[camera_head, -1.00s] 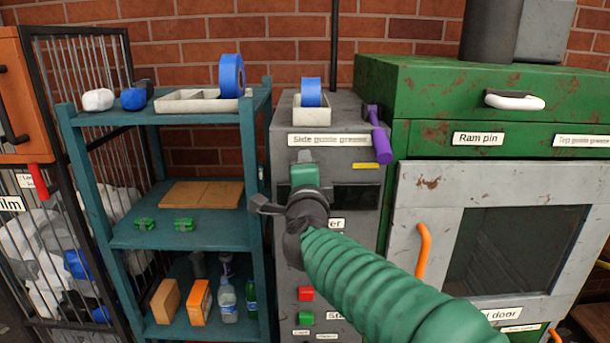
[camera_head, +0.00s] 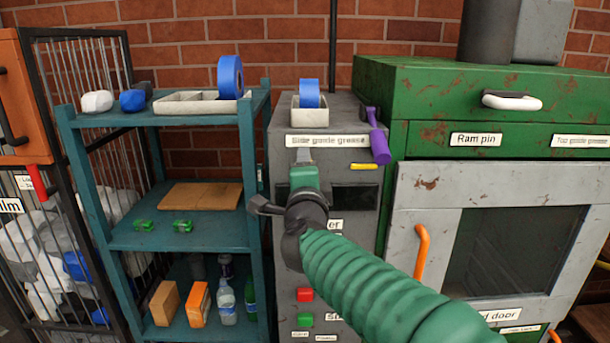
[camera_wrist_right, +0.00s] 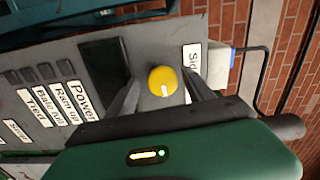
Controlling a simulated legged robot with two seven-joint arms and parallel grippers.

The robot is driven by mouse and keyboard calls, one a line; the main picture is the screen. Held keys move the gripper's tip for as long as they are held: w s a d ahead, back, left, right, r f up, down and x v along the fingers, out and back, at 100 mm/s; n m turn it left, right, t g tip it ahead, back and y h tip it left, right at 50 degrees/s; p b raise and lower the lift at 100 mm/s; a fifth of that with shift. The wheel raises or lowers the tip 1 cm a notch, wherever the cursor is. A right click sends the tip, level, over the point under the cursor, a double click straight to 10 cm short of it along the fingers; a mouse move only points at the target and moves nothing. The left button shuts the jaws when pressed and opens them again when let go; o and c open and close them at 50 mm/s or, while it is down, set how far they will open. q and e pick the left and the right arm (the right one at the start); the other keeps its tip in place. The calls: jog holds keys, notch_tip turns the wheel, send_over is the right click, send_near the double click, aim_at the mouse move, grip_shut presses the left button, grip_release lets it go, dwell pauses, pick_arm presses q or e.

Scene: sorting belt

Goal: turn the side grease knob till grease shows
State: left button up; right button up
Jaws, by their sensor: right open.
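The yellow round knob (camera_wrist_right: 162,75) shows in the right wrist view on the grey cabinet face, with a white mark on it. My right gripper (camera_wrist_right: 161,84) is open, with one finger on each side of the knob and a narrow gap at each side. In the head view my right gripper (camera_head: 304,157) is in front of the grey cabinet (camera_head: 350,105), just below the label "Side guide grease" (camera_head: 328,141). There the knob is hidden behind it. I see no grease. My left gripper is not in view.
A purple-handled lever (camera_head: 379,145) hangs on the cabinet's right side. Red (camera_head: 305,294) and green (camera_head: 305,319) buttons sit lower on its face. A teal shelf (camera_head: 180,239) stands close on the left. A green machine (camera_head: 440,90) with a grey door stands on the right.

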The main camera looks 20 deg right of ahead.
jog(key=p+v, duration=0.5)
jog(key=v, duration=1.1)
jog(key=shift+s+p, duration=0.35)
jog(key=shift+s, duration=0.05)
jog(key=shift+a, duration=0.1)
jog(key=w+a+f+n+g+y+b, duration=0.1)
jog(key=a+f+n+g+y+b, duration=0.15)
jog(key=f+n, duration=0.7)
jog(key=w+a+f+n+g+y+b, duration=0.15)
jog(key=f+n+y+b, duration=0.25)
jog(key=f, duration=1.1)
jog(key=s+d+f+n+g+b, duration=0.2)
jog(key=s+f, duration=0.6)
jog(key=f, duration=0.4)
jog(key=s+d+f+n+g+h+b, duration=0.1)
jog(key=s+d+f+n+g+b, duration=0.1)
jog(key=s+d+f+n+g, duration=0.2)
jog(key=s+d+f+g, duration=0.3)
jog(key=s+f+g, duration=0.1)
jog(key=f, duration=0.4)
jog(key=shift+s+d+f+n+g, duration=0.2)
jog(key=shift+s+f+n+g, duration=0.15)
jog(key=shift+s, duration=0.35)
